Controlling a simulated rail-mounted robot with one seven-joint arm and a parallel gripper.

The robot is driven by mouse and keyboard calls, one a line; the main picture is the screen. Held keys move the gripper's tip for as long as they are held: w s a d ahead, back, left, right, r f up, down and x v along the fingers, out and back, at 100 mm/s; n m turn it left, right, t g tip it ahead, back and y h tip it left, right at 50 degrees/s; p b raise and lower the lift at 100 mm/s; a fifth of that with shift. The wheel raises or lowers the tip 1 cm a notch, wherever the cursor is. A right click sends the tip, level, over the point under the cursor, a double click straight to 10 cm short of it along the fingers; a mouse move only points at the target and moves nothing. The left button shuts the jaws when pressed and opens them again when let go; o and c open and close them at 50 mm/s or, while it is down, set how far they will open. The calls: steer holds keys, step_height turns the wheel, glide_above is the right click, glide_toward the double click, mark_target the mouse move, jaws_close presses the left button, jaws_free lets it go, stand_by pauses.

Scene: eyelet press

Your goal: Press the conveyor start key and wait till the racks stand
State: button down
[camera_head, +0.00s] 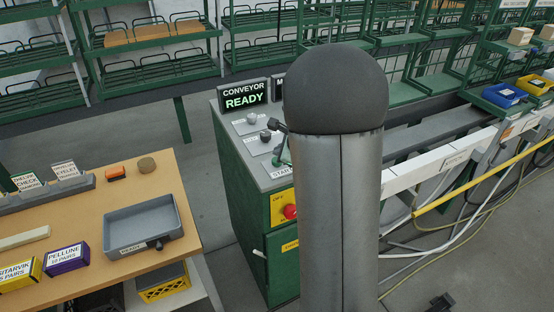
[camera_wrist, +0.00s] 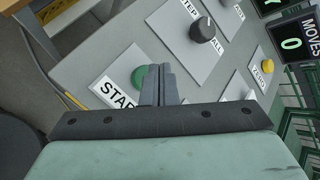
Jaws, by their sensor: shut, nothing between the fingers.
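The green start key (camera_wrist: 139,77) sits on a grey plate of the control panel in the wrist view, with a label (camera_wrist: 113,95) reading "STAR", its end hidden. My gripper (camera_wrist: 160,70) is shut and empty, its fingertips right beside the key and overlapping its right edge. I cannot tell whether they touch it. In the head view my arm hides most of the gripper and the key. The conveyor display (camera_head: 245,96) reads "CONVEYOR READY". Green racks (camera_head: 150,45) stand along the back.
A black selector knob (camera_wrist: 203,29) and a yellow button (camera_wrist: 267,66) are on the panel. A second display (camera_wrist: 292,44) reads "MOVES 0". A red button (camera_head: 290,212) is on the cabinet front. A wooden table (camera_head: 112,199) with a grey tray (camera_head: 182,212) stands left.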

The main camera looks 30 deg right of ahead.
steer(key=shift+f+b, duration=0.5)
steer(key=shift+b, duration=0.15)
